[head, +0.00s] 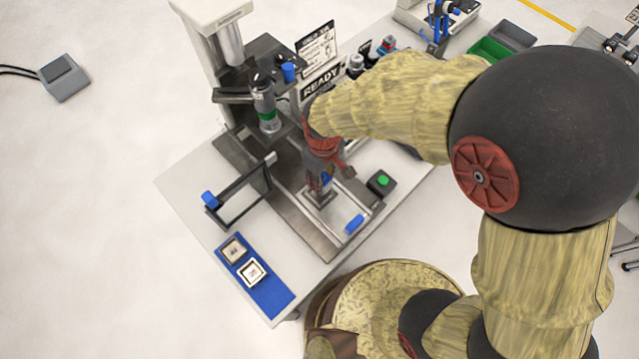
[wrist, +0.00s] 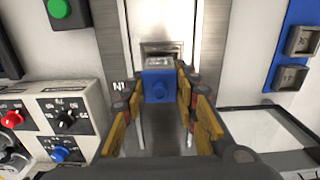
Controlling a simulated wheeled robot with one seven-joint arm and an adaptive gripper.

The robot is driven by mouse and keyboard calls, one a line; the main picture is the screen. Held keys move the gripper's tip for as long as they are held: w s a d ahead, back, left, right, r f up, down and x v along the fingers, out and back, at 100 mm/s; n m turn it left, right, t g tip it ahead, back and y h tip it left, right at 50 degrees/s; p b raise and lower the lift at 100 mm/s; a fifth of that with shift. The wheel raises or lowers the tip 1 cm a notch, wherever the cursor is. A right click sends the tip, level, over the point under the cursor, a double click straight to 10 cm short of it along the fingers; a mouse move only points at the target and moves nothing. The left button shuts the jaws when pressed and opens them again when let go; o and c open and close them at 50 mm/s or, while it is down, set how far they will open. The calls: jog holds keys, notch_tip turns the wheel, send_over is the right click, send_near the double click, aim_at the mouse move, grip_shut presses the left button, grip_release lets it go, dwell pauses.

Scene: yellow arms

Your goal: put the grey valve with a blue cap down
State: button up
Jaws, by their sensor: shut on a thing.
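The grey valve with a blue cap (wrist: 159,83) is between the two yellow fingers of my gripper (wrist: 157,98) in the wrist view. Its blue part faces the camera and its grey part shows beyond it. My gripper is shut on it. In the head view my gripper (head: 319,181) points down over the metal plate at the front of the bench press. I cannot tell whether the valve's underside touches the plate below.
The metal plate (head: 318,237) has a blue-handled piece (head: 354,224) at its front right. A green button box (head: 381,182) stands to the right. A blue-handled lever frame (head: 240,190) and a blue tray with square parts (head: 268,296) are left. The press column (head: 222,55) stands behind.

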jog(key=shift+a+f, duration=0.15)
jog(key=shift+f, duration=0.1)
jog(key=shift+a+f+b, duration=0.15)
jog(key=shift+f+b, duration=0.05)
jog(key=shift+f, duration=0.65)
jog(key=shift+a+f+b, duration=0.1)
jog(key=shift+f+b, duration=0.05)
jog(key=shift+f, duration=0.7)
jog(key=shift+f, duration=0.2)
jog(key=o, duration=1.2)
